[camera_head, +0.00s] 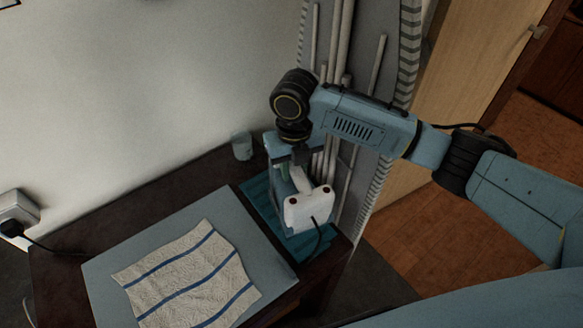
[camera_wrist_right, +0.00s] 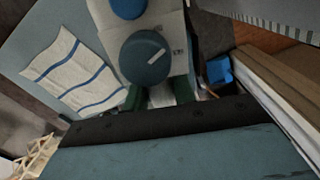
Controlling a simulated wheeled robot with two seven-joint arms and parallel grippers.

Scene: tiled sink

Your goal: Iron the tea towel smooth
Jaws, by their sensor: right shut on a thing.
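The tea towel (camera_head: 190,278), white with blue stripes, lies spread on a grey-blue board (camera_head: 115,272). Its surface looks wrinkled and its edges are wavy. It also shows in the right wrist view (camera_wrist_right: 75,72). The white iron (camera_head: 307,210) is on a teal mat (camera_head: 258,192) to the right of the board; I cannot tell whether it touches the mat. My right gripper (camera_head: 299,172) reaches down from above and is shut on the iron. In the right wrist view the iron's blue dial (camera_wrist_right: 146,58) is in front of the green fingers (camera_wrist_right: 158,96). My left gripper is not in view.
A small grey-blue cup (camera_head: 242,146) stands by the wall behind the mat. Pale pipes (camera_head: 335,50) rise close behind the iron. A plug in a wall socket (camera_head: 14,225) is at the left, with a black cord running to the table.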

